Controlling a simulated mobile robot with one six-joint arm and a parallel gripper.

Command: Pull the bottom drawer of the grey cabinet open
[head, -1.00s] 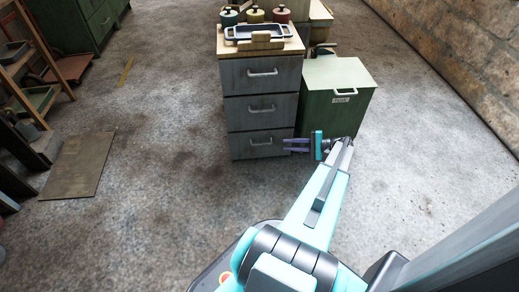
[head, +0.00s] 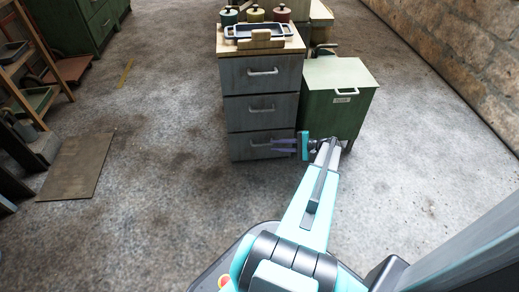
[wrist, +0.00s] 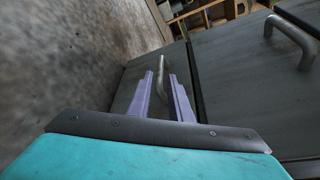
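The grey cabinet (head: 226,106) stands at centre in the head view with three drawers, all shut. Its bottom drawer (head: 240,151) has a pale bar handle (head: 258,144). My gripper (head: 275,145) is at the right part of that drawer's front, fingers pointing left. In the wrist view the bottom drawer (wrist: 129,85) is tilted, and its handle (wrist: 162,68) shows between the tips of my two purple fingers (wrist: 161,76). The fingers are apart, one each side of the handle. I cannot tell whether either touches it.
A green bin (head: 326,115) with a lid stands close to the cabinet's right side. A tray (head: 262,32) and several small pots (head: 255,15) are on the cabinet top. A brown board (head: 76,167) lies on the floor at left. The floor before the cabinet is clear.

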